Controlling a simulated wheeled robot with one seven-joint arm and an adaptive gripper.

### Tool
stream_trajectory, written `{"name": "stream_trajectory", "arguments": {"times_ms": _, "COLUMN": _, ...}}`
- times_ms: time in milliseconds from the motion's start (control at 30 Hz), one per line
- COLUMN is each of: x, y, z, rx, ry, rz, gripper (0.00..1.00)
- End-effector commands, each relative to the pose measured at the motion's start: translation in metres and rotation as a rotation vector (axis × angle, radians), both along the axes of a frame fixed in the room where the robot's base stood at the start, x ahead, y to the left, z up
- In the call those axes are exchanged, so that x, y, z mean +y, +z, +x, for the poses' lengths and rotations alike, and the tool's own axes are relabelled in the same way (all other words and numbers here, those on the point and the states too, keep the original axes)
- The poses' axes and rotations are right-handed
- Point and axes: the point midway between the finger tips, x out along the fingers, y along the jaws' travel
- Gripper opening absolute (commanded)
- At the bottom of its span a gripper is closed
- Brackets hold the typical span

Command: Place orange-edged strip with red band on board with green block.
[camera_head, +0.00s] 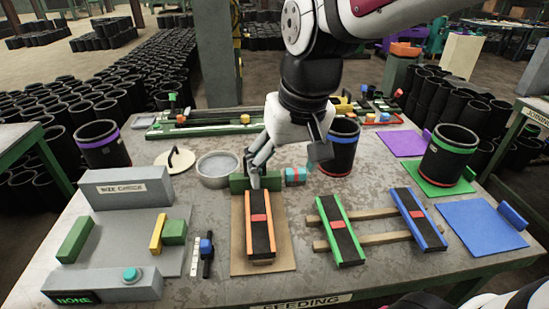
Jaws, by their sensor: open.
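The orange-edged strip (259,235) is dark along its middle and has a red band across it. It lies lengthwise on a tan board (285,250), its far end near a green block (239,183) at the board's far edge. I cannot tell whether the strip touches the block. My gripper (253,178) is open, pointing down at the strip's far end, close to the green block. The fingers partly cover the block, and any contact with the strip is unclear.
A green-edged strip (339,232) and a blue-edged strip (418,219) lie across wooden rails to the right. A grey pan (217,169), a banded cylinder (291,176) and a black sleeve (338,150) stand near the gripper. The size-check station (126,190) is at left.

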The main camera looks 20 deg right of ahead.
Motion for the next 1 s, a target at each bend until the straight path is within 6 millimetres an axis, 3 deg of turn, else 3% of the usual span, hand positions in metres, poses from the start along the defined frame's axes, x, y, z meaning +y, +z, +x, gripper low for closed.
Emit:
{"name": "stream_trajectory", "arguments": {"times_ms": 200, "x": -0.002, "y": 0.019, "z": -0.063, "rx": -0.097, "ry": 0.060, "rz": -0.041, "gripper": 0.78}}
{"name": "stream_trajectory", "arguments": {"times_ms": 400, "x": -0.004, "y": 0.020, "z": -0.095, "rx": -0.144, "ry": 0.091, "rz": -0.073, "gripper": 0.78}}
{"name": "stream_trajectory", "arguments": {"times_ms": 1000, "x": -0.004, "y": 0.019, "z": -0.102, "rx": -0.152, "ry": 0.099, "rz": -0.081, "gripper": 0.78}}
